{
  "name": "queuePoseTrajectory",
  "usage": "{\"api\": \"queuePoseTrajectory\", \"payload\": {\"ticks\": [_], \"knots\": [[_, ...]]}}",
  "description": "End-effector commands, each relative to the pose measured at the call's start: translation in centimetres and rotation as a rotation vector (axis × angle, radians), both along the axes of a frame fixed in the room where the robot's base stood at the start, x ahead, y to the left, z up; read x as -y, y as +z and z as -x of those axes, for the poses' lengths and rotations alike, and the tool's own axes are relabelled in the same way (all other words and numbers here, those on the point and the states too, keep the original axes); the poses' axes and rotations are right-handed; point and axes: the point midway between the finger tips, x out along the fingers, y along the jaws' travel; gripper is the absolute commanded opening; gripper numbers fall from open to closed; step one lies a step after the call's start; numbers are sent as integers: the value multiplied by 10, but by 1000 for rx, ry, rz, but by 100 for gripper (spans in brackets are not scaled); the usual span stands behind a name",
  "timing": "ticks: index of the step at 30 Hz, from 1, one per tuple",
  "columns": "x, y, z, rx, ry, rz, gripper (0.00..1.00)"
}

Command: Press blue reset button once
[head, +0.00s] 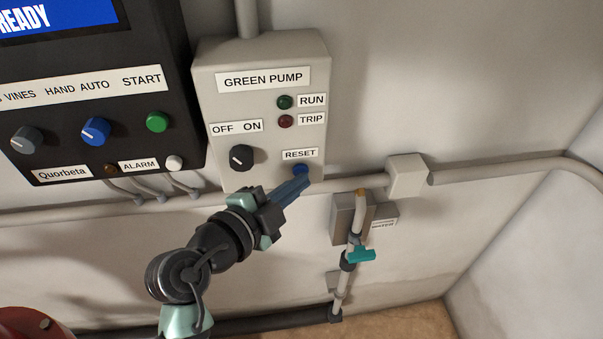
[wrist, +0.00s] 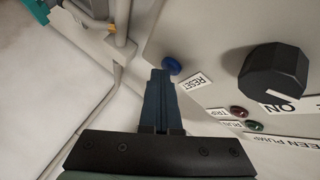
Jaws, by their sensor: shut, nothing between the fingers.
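The blue reset button (head: 301,169) is on the lower right of the grey GREEN PUMP box (head: 262,103), just below its RESET label. My gripper (head: 303,183) is shut and empty, with its fingertips right by the button in the head view and partly in front of it. In the wrist view the blue button (wrist: 172,66) shows just beyond and right of the shut fingertips (wrist: 160,72). I cannot tell whether the tips touch it.
The box also has a black OFF/ON knob (head: 241,157), a green RUN lamp (head: 285,102) and a red TRIP lamp (head: 286,121). A black control panel (head: 100,130) is at left. A conduit junction (head: 407,176) and a pipe with a teal valve (head: 361,255) are at right.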

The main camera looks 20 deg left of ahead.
Motion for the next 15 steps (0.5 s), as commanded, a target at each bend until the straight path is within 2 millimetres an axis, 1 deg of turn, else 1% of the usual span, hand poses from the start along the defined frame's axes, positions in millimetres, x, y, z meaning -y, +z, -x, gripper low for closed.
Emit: {"api": "queuePoseTrajectory", "payload": {"ticks": [10, 15], "knots": [[-1, 0, -1, 0, 1, 0, 0], [2, -1, 3, 0, 2, 1, 0]]}}
